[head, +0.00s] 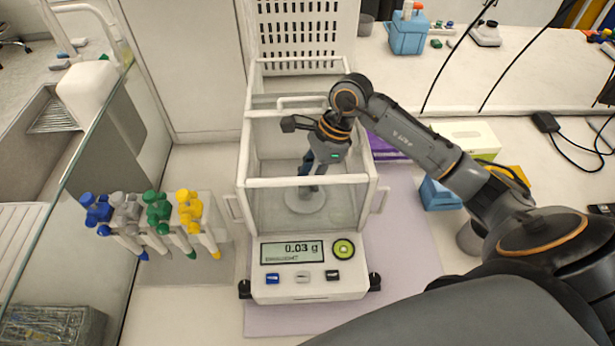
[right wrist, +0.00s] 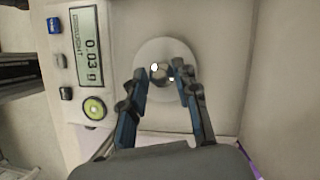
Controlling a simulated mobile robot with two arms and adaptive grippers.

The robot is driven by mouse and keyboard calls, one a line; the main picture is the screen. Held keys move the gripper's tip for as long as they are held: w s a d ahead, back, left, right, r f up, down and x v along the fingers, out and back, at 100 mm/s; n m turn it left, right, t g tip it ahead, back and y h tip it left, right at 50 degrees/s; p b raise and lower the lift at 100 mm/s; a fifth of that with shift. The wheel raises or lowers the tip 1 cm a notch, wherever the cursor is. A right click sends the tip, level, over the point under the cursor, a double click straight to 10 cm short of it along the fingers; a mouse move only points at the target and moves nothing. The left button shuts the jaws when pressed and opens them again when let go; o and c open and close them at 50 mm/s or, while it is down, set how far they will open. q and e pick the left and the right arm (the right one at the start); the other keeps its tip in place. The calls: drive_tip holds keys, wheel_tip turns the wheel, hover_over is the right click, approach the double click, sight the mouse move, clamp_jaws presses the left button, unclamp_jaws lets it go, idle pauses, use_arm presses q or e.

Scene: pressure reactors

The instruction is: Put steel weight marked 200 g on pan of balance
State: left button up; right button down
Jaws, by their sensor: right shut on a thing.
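The balance (head: 312,292) stands in the middle of the head view, with its display reading 0.03 g and its glass draft shield around the pan. The round pan (head: 306,201) lies inside the shield, and it also shows in the right wrist view (right wrist: 152,52). My right gripper (head: 309,176) reaches down into the shield over the pan. In the right wrist view its fingers (right wrist: 162,80) are closed around a small shiny steel weight (right wrist: 158,71) above the pan. The marking on the weight cannot be read. Whether the weight touches the pan cannot be told. My left gripper is not in view.
A rack of pipettes with blue, grey, green and yellow tops (head: 157,212) stands left of the balance. Glass shield walls (head: 245,165) close in around my right gripper. A purple box (head: 388,148) and a blue box (head: 440,193) stand to the right.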

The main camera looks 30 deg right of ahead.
idle(0.4)
drive_tip(key=shift+f, duration=0.15)
drive_tip(key=c, duration=0.9)
unclamp_jaws()
wheel_tip(320, 180, up, 24)
drive_tip(key=p, duration=1)
